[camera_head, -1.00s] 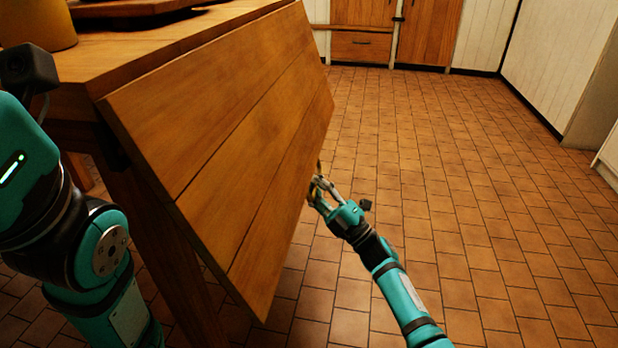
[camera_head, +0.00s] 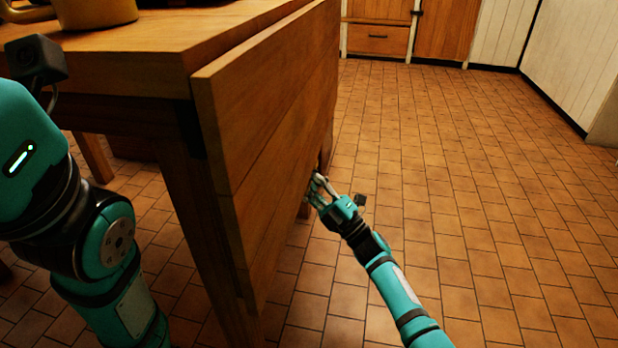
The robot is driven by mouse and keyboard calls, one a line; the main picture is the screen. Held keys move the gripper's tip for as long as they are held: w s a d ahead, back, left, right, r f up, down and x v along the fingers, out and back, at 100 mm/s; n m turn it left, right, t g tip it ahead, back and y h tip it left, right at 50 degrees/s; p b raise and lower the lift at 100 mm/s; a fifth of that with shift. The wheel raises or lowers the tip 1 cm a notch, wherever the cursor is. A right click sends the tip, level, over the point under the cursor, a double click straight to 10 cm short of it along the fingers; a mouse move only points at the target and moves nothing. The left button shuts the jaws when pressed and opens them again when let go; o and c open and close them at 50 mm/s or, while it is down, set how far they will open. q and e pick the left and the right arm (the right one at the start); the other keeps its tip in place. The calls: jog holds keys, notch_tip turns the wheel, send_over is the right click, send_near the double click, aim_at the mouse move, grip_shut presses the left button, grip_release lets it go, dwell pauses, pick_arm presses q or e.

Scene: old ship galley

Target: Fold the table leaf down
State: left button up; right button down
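The wooden table leaf (camera_head: 275,140) hangs from the table's right edge, steep and close to vertical. The wooden table (camera_head: 130,60) stands at the left. My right gripper (camera_head: 314,187) is at the leaf's outer face, near its lower far part, and seems to touch it or be very close. Its fingers look a little apart, but the leaf and small size hide how far they are open. My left arm is at the left edge; its gripper is out of view.
A yellowish pot (camera_head: 95,10) stands on the table top at the upper left. Wooden cabinets (camera_head: 380,38) stand against the far wall. The tiled floor (camera_head: 460,190) to the right of the leaf is clear.

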jog(key=c, duration=2)
grip_release()
jog(key=shift+f, duration=0.4)
jog(key=o, duration=0.5)
jog(key=shift+a, duration=0.1)
jog(key=shift+c, duration=0.2)
jog(key=shift+o, duration=0.8)
jog(key=shift+r, duration=0.15)
jog(key=v, duration=1.2)
